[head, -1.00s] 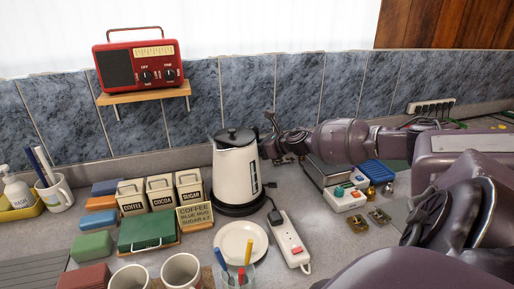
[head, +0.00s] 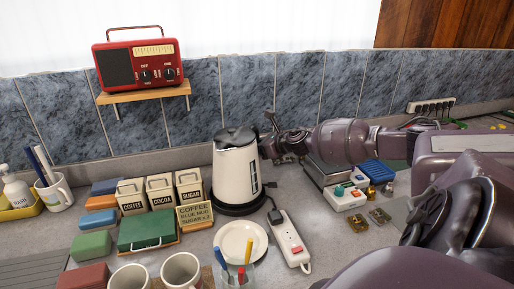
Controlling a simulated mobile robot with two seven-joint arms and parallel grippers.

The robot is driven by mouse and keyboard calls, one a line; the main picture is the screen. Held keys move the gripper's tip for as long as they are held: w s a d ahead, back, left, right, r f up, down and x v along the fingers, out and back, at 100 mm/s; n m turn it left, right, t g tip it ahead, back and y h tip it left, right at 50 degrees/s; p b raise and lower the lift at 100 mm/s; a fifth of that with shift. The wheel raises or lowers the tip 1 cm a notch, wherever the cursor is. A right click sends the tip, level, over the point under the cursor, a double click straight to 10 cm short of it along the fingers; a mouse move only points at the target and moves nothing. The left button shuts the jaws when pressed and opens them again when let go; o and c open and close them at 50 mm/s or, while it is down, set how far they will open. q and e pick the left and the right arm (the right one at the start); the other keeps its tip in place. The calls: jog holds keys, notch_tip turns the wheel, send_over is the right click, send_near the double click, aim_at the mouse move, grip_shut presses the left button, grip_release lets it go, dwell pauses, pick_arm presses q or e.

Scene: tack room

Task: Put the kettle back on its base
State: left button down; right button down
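The white kettle (head: 234,175) with a dark lid stands upright in the middle of the counter. Its round black base (head: 240,209) shows directly beneath it, and the kettle looks seated on it; any small gap is too fine to tell. My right gripper (head: 268,143) comes in from the right and is at the kettle's upper right side, where the handle would be. The handle is mostly hidden by the gripper, so I cannot tell whether the fingers are closed on it. My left gripper is not in view.
A white power strip (head: 290,242) lies right of the base, and a plate (head: 240,240) lies in front. Labelled canisters (head: 160,193) stand to the left. A glass with pens (head: 236,276) and mugs (head: 181,272) are at the front. A scale-like device (head: 345,196) sits to the right.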

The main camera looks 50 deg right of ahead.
jog(key=shift+w+f+b, duration=0.1)
jog(key=shift+f+b, duration=0.2)
jog(key=shift+b, duration=0.1)
dwell(0.4)
jog(key=c, duration=1.2)
grip_release()
jog(key=shift+s+f, duration=0.2)
jog(key=shift+f, duration=0.1)
jog(key=p+v, duration=0.4)
jog(key=v, duration=0.7)
jog(key=shift+r, duration=0.15)
